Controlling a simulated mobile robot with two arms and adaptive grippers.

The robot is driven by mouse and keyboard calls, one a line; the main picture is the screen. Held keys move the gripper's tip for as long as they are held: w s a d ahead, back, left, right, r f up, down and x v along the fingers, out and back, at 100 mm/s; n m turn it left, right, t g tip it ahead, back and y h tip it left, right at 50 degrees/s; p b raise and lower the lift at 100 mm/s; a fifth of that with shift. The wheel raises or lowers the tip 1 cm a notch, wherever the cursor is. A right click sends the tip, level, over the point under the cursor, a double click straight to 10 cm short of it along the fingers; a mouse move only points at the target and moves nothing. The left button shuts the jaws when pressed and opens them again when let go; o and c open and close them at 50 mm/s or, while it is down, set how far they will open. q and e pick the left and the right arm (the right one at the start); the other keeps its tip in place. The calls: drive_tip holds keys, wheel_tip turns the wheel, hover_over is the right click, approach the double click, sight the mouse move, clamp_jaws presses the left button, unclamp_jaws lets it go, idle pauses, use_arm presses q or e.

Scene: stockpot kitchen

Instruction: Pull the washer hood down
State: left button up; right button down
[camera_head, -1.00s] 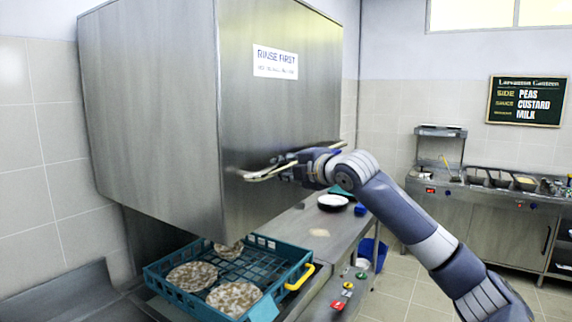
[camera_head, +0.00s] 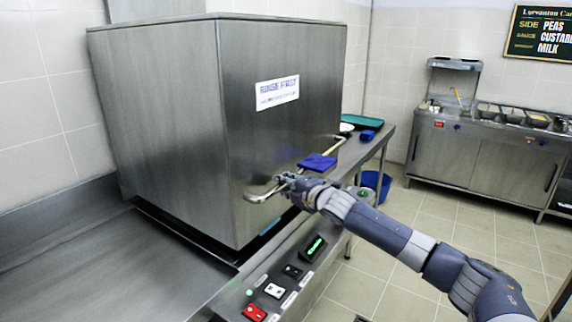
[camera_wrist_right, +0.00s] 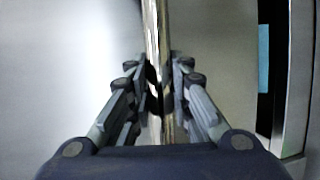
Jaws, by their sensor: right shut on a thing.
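The washer hood (camera_head: 180,130) is a big steel box with a "rinse first" sign. It sits low, over the rack bed, and hides the dish rack except for a thin blue strip at its lower edge. A metal bar handle (camera_head: 262,196) runs along its front. My right gripper (camera_head: 285,184) is at the handle. In the right wrist view the fingers of my right gripper (camera_wrist_right: 160,95) are shut on the handle (camera_wrist_right: 155,35), which runs between them. My left gripper is not in view.
A control panel with a red button (camera_head: 254,313), a white button and a lit green display (camera_head: 313,248) lies below the hood. A steel counter (camera_head: 70,265) is clear at left. A blue bucket (camera_head: 376,186) stands on the floor behind. A serving counter (camera_head: 480,150) is at the far right.

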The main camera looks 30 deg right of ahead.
wheel_tip(320, 180, down, 7)
drive_tip(key=shift+r+b, duration=0.1)
drive_tip(key=shift+b, duration=1.05)
drive_tip(key=shift+f, duration=0.35)
drive_tip(key=c, duration=1.4)
unclamp_jaws()
drive_tip(key=shift+c, duration=0.2)
drive_tip(key=s+r, duration=0.2)
drive_tip(key=s, duration=0.9)
drive_tip(key=shift+s, duration=0.35)
drive_tip(key=shift+r, duration=0.1)
